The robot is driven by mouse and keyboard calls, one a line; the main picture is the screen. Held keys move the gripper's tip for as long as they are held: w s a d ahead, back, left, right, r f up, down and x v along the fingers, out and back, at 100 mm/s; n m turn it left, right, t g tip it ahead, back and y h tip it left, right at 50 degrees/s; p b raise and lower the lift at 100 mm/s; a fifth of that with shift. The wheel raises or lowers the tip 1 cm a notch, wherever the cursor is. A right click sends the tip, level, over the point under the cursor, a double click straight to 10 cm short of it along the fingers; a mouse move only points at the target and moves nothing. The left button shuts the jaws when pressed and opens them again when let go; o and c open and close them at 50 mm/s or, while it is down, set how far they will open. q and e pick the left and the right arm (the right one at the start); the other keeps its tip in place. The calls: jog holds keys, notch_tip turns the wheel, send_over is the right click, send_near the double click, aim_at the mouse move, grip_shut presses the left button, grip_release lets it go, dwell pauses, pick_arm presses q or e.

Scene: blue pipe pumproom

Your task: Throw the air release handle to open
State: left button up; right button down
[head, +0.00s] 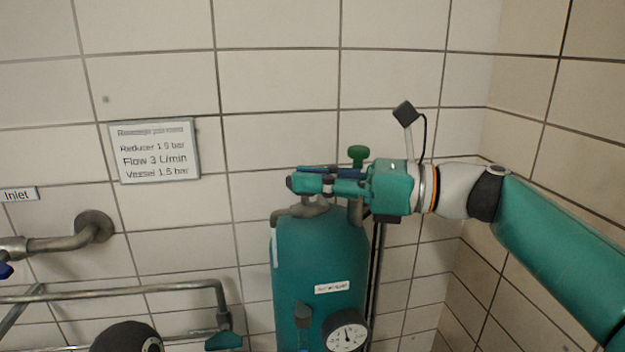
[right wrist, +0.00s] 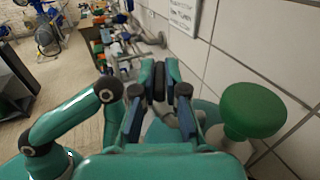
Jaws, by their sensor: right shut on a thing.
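My right gripper (head: 293,184) reaches in from the right, level, just above the top of the teal vessel (head: 318,250). A grey pipe fitting (head: 315,206) stands on the vessel top below the fingers. My left gripper is not in view.
A green knob (head: 357,155) stands right behind the gripper; it is large at the right in the wrist view (right wrist: 253,110). A pressure gauge (head: 345,333) sits low on the vessel. Grey pipes (head: 110,296) run at left. A sign (head: 154,151) hangs on the tiled wall.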

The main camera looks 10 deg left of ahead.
jog(key=shift+r, duration=0.15)
dwell(0.3)
jog(key=c, duration=1.2)
grip_release()
jog(key=shift+g, duration=0.3)
jog(key=d, duration=1.2)
jog(key=shift+w, duration=0.25)
jog(key=shift+f, duration=0.25)
